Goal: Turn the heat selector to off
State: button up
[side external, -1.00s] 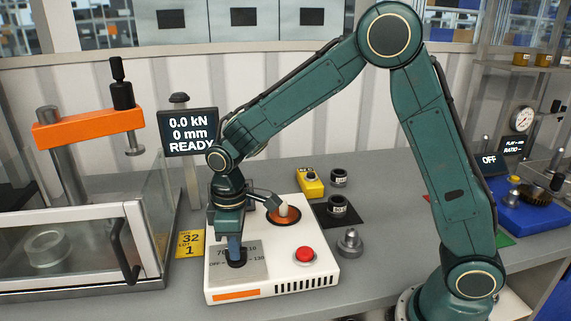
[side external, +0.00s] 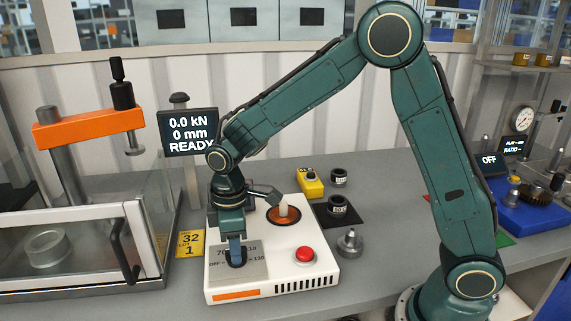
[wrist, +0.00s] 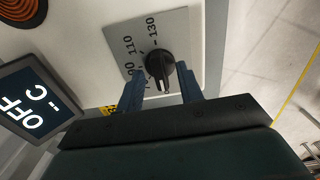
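The heat selector is a black round knob (wrist: 160,65) on a grey scale plate (wrist: 178,28) with numbers up to 130. In the wrist view its white pointer line points down, past the partly hidden low numbers. The OFF mark is hidden there. A display (wrist: 32,97) reads "OFF" and "-- C". My gripper (wrist: 162,74) has its two blue fingers on either side of the knob, with small gaps showing; it looks open. In the side view my gripper (side external: 237,250) points down at the knob (side external: 236,262) on the white box (side external: 290,270).
The box also has a red button (side external: 305,254) and an orange round plate (side external: 285,218) with a pale-tipped probe over it. A press with a clear guard (side external: 150,225) stands left.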

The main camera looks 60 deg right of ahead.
dwell(0.3)
notch_tip(320, 180, up, 14)
dwell(0.8)
jog(key=shift+f, duration=0.1)
jog(key=s+d+r+m+t, duration=0.1)
jog(key=s+d+m, duration=0.3)
jog(key=s, duration=0.7)
jog(key=s+d+r+m+t, duration=0.1)
jog(key=s+d+m+t, duration=0.3)
jog(key=s, duration=0.8)
jog(key=shift+d+m+t, duration=0.3)
jog(key=shift+d+m, duration=0.3)
jog(key=shift+d, duration=0.55)
jog(key=shift+r, duration=0.1)
